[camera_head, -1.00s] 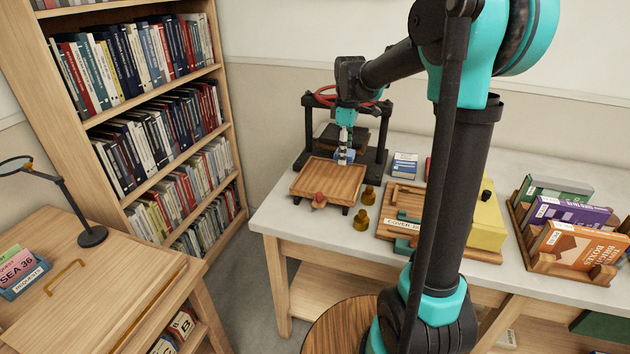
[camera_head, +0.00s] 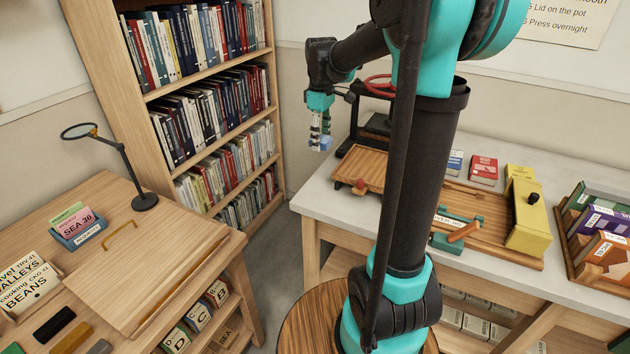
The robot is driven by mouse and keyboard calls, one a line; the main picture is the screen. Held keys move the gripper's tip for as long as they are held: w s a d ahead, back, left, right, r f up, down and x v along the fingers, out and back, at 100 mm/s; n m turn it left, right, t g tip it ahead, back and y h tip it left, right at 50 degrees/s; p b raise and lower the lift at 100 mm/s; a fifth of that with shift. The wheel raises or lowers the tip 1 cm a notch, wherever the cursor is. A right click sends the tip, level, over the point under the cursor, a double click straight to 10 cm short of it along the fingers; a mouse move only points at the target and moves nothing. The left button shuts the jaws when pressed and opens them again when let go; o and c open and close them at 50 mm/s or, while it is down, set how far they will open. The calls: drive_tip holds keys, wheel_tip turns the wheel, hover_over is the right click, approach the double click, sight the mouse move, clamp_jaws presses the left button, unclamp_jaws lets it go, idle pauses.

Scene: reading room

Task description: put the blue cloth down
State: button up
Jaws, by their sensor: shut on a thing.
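The cloth is held in the air, apart from the table top. Its exact shape and the fingertips are too small to make out.
The white work table (camera_head: 323,198) holds a wooden tray (camera_head: 372,169), a dark press with a red wheel (camera_head: 379,83), a yellow box (camera_head: 528,215) and a book rack. A wooden desk (camera_head: 150,262) with a magnifier (camera_head: 145,201) stands left. A floor gap separates them.

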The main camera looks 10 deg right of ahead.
sight(321, 186)
wheel_tip(321, 186, down, 15)
drive_tip(key=shift+d+f, duration=0.1)
idle(0.3)
drive_tip(key=shift+f, duration=0.1)
drive_tip(key=o, duration=1.2)
wheel_tip(321, 186, up, 12)
drive_tip(key=shift+r, duration=0.2)
